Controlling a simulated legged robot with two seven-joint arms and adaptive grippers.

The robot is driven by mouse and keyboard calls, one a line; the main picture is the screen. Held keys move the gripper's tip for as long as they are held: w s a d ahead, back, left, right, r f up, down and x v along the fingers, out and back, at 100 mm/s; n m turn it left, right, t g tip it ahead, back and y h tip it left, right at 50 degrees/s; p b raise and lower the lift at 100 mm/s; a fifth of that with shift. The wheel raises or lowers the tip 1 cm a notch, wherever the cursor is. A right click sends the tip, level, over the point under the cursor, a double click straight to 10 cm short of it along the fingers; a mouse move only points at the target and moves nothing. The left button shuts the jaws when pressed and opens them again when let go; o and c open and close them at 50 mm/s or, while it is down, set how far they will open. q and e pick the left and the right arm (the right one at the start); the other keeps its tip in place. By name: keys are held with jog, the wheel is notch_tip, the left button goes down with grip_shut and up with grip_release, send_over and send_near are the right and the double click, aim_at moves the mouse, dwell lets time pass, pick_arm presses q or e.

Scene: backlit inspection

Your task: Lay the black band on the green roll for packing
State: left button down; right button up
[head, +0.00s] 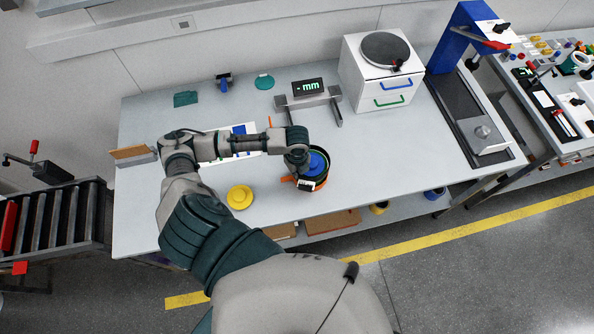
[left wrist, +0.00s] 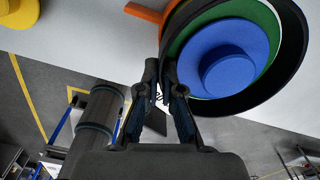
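The black band (left wrist: 296,50) is a wide dark ring. In the left wrist view it surrounds the green roll (left wrist: 268,22), with a blue round piece (left wrist: 235,65) at the centre. In the head view the band (head: 327,164) shows around the blue piece (head: 317,163) near the table's front edge. My left gripper (head: 305,184) is at the near side of the band. In the left wrist view its fingertips (left wrist: 162,68) are close together with the band's edge between them. Whether the band rests fully on the roll is hidden. My right gripper is out of view.
An orange piece (head: 289,179) sticks out beside the roll. A yellow round piece (head: 239,197) stands to the left. A gauge reading mm (head: 308,87) and a white drawer unit (head: 383,85) stand behind. The table (head: 410,150) is clear to the right.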

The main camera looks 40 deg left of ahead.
pick_arm(q)
jog(key=c, duration=1.2)
grip_release()
jog(key=shift+c, duration=0.2)
jog(key=shift+r, duration=0.1)
notch_tip(320, 180, up, 12)
jog(key=shift+f, duration=0.2)
